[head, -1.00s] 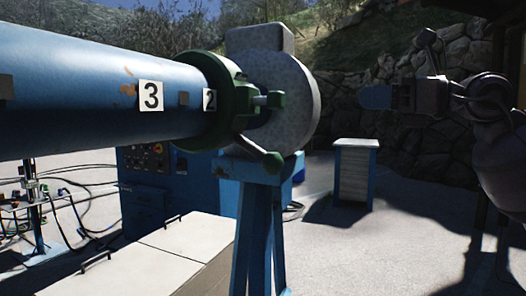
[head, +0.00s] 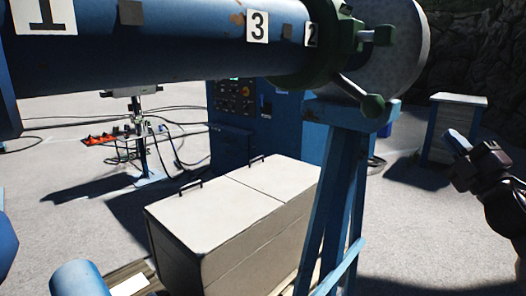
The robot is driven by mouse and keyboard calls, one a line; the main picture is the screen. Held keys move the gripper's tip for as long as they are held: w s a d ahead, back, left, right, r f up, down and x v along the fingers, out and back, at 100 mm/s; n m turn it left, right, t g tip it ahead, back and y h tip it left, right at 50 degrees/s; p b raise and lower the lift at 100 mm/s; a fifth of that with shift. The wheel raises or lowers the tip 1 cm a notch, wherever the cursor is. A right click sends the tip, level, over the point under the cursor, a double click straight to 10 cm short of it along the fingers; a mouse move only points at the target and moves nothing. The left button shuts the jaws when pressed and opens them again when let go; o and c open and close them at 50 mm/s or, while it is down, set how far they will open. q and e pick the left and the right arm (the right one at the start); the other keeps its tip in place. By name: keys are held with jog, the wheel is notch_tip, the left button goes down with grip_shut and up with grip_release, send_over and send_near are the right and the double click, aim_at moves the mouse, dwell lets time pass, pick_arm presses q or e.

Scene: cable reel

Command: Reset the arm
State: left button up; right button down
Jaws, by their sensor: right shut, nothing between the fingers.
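My right gripper (head: 459,141) shows at the right edge of the head view. It is dark with blue-tinted fingertips, shut and empty, pointing up and to the left. It is well to the right of the reel, apart from it. The blue reel shaft (head: 190,45) runs across the top, with white labels 1, 3 and 2. My left gripper does not show.
A blue stand (head: 345,190) holds up the shaft's right end. A pale two-lidded box (head: 235,205) stands below the shaft. A blue control cabinet (head: 240,110) and a small white-topped stand (head: 450,125) are behind. Cables lie on the ground at left. Bare ground lies right of the stand.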

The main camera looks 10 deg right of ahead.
jog(key=s+a+f+m+g+h, duration=0.15)
jog(key=f+m, duration=0.25)
jog(key=f, duration=0.7)
jog(key=s+a+f+m+g+h, duration=0.1)
jog(key=f+m+g+h, duration=0.25)
jog(key=f, duration=0.65)
jog(key=s+a+f+m+g+h, duration=0.15)
jog(key=f+m, duration=0.35)
jog(key=f, duration=0.6)
jog(key=s+a+f+m+g, duration=0.2)
jog(key=s+a+f, duration=0.4)
jog(key=s+f, duration=0.4)
jog(key=s+a+f+m+g, duration=0.3)
jog(key=s+a+f, duration=0.3)
jog(key=s+f, duration=0.5)
jog(key=shift+s+f+g, duration=0.25)
jog(key=shift+f+g, duration=0.3)
jog(key=shift+f, duration=0.05)
jog(key=shift+a+m, duration=0.1)
jog(key=shift+m, duration=0.15)
jog(key=shift+a, duration=0.1)
